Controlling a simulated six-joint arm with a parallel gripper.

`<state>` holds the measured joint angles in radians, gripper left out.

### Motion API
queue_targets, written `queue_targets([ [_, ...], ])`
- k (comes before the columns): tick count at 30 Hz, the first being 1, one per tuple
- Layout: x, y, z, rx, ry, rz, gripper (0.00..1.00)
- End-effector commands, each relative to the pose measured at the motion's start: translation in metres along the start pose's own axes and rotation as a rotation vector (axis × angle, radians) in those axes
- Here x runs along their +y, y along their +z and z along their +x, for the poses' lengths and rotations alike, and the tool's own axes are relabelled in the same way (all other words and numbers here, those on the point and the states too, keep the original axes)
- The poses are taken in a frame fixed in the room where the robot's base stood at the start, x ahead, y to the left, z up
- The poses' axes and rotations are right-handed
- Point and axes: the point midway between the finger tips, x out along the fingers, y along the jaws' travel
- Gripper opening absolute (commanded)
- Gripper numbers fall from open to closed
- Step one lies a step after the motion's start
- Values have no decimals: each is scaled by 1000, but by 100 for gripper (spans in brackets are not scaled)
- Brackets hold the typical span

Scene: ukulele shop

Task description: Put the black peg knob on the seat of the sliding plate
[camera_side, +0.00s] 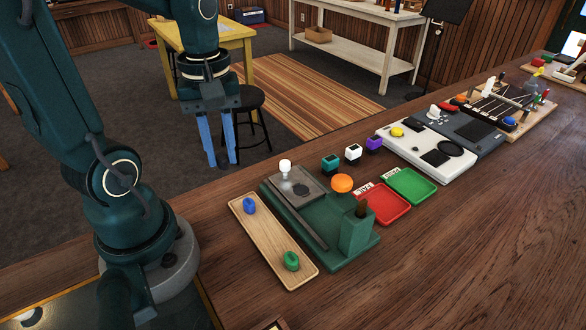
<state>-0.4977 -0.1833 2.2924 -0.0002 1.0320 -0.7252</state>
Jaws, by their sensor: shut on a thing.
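My gripper (221,158) has blue fingers and hangs in the air at upper left, left of the green fixture and above the bench. It is shut on a small dark thing between the fingertips, taken to be the black peg knob, though it barely shows against the dark background. The grey sliding plate (312,201) lies on the far left part of the green fixture (318,222). A dark round spot, apparently the seat (301,189), is on the plate and looks empty. A white round knob (285,166) stands at the plate's far edge.
A wooden tray (270,236) holds a blue knob (249,206) and a green knob (291,261), left of the fixture. A green block (357,232) with a dark peg rises at its right. An orange disc (342,183), red tray (385,204) and green tray (413,185) lie beyond.

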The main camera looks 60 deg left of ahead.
Motion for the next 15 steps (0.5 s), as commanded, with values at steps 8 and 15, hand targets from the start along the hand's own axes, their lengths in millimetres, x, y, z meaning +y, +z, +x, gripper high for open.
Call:
queue_targets([
  [8, -9, -13, -10, -2, -1, 32, 0],
  [15, 5, -32, -27, 14, 7, 360, 0],
])
